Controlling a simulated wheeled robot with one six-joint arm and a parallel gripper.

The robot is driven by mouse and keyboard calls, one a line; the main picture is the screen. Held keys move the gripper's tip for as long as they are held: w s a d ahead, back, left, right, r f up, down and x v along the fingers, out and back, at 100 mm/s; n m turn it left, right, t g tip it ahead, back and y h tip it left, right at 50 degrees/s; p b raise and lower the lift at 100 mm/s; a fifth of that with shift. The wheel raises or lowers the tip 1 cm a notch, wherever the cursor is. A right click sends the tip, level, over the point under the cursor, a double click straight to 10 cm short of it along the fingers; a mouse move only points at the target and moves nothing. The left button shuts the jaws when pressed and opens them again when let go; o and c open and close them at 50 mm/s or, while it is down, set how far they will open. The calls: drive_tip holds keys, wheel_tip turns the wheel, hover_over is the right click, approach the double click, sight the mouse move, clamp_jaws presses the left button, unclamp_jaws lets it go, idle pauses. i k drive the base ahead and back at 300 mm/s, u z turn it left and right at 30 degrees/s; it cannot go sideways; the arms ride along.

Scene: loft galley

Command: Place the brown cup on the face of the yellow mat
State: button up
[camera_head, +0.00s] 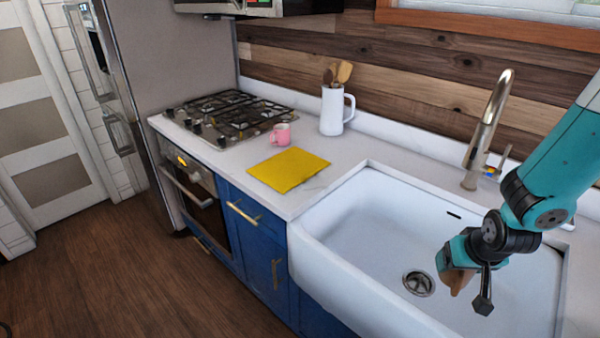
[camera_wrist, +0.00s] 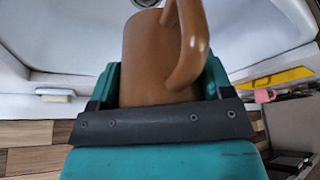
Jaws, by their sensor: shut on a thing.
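The brown cup (camera_wrist: 150,55) fills the middle of the wrist view, its handle towards the camera and to the right. My gripper (camera_wrist: 160,90) is shut on the cup, a finger on each side of it. In the head view my gripper (camera_head: 462,268) is over the white sink, and only a small brown part of the cup (camera_head: 458,281) shows below it. The yellow mat (camera_head: 289,169) lies flat on the white counter, left of the sink and well apart from my gripper. Its face is bare. It also shows at the right of the wrist view (camera_wrist: 272,80).
A pink cup (camera_head: 280,134) stands just behind the mat, by the gas hob (camera_head: 228,117). A white jug (camera_head: 333,110) with wooden utensils stands at the back. The sink (camera_head: 350,215) and tall tap (camera_head: 488,125) lie between mat and right side.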

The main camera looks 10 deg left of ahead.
sight(289, 168)
drive_tip(key=u, duration=1.75)
drive_tip(key=i, duration=3.1)
drive_tip(key=z, duration=2.45)
